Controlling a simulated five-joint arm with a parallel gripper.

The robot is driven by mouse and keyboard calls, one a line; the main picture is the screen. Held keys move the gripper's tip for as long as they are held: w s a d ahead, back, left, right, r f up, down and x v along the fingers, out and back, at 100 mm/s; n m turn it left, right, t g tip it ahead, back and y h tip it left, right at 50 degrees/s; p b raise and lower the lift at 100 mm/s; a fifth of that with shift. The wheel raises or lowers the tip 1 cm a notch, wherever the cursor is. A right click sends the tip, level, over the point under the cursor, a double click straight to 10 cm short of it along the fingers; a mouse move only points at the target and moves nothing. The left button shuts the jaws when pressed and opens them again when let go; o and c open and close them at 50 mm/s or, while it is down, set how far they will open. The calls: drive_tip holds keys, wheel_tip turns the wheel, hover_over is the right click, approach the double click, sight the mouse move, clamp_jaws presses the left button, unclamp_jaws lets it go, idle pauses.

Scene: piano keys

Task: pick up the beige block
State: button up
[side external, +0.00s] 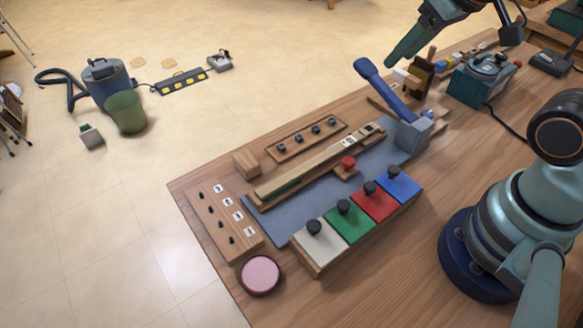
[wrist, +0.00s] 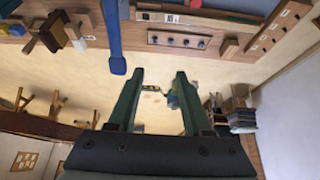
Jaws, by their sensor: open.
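A small tan wooden block (side external: 246,163) sits at the back left of the table, behind the long wooden rail. It also shows at the table edge in the wrist view (wrist: 229,47). A pale, cream-white block (side external: 400,75) lies at the far end of the table, beside a brown wooden piece; I cannot tell for sure which of the two is the beige block. My gripper (side external: 392,58) is raised at the top right, above and behind the blue lever. In the wrist view my gripper (wrist: 159,72) is open, with only distant floor between its fingers.
A blue lever (side external: 372,80) stands upright close to my gripper. White, green, red and blue keys (side external: 375,201) with dark knobs line the front. A pink round pad (side external: 260,275) lies at the front left. A teal boxed device (side external: 482,78) stands at the far right.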

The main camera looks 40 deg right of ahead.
drive_tip(key=o, duration=0.8)
